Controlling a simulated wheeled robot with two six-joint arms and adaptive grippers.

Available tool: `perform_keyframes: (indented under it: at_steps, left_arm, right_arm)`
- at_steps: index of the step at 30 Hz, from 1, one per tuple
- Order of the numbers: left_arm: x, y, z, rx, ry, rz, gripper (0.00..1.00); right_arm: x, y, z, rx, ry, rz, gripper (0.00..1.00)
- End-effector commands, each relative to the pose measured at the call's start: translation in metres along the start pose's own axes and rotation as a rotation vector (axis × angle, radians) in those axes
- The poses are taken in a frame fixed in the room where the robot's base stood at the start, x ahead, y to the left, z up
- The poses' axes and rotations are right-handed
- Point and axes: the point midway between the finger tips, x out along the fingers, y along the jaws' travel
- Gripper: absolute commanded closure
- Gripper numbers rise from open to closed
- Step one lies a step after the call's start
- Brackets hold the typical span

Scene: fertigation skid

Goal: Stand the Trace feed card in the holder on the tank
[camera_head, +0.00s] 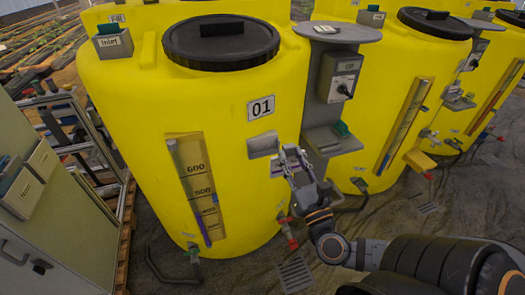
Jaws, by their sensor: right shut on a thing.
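The yellow tank marked 01 (225,120) stands in the middle of the view. A grey holder (262,145) is fixed to its front, below the 01 plate. My right gripper (291,158) is at the tank's front, just right of and slightly below the holder. It is shut on a small pale card (277,168), whose print I cannot read; the fingers partly cover it. The card is beside and below the holder, and I cannot tell whether it touches the tank. My left gripper is not in view.
A green cabinet (75,225) with card pockets (22,193) is at left. More yellow tanks (405,75) stand at right. A red-handled valve (287,232) sticks out low.

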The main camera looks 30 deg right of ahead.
Motion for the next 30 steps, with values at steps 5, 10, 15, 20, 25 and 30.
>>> perform_keyframes:
  at_steps: [5, 10, 15, 20, 25, 30]
  left_arm:
    - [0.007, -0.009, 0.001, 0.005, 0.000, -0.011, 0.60]
    - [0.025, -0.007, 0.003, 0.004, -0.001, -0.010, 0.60]
    - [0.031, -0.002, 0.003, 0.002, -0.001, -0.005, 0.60]
    - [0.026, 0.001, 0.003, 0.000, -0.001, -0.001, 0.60]
    - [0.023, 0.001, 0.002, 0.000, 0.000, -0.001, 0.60]
    - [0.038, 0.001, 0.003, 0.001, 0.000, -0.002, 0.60]
  right_arm:
    - [0.013, 0.000, -0.007, -0.001, -0.005, -0.001, 1.00]
    - [0.060, -0.001, -0.021, 0.004, -0.011, -0.005, 1.00]
    - [0.107, -0.002, -0.034, 0.008, -0.007, -0.008, 1.00]
    - [0.150, -0.002, -0.045, 0.005, -0.003, -0.006, 1.00]
    - [0.184, -0.001, -0.056, 0.003, -0.003, -0.002, 1.00]
    - [0.180, -0.001, -0.083, -0.001, 0.002, 0.001, 1.00]
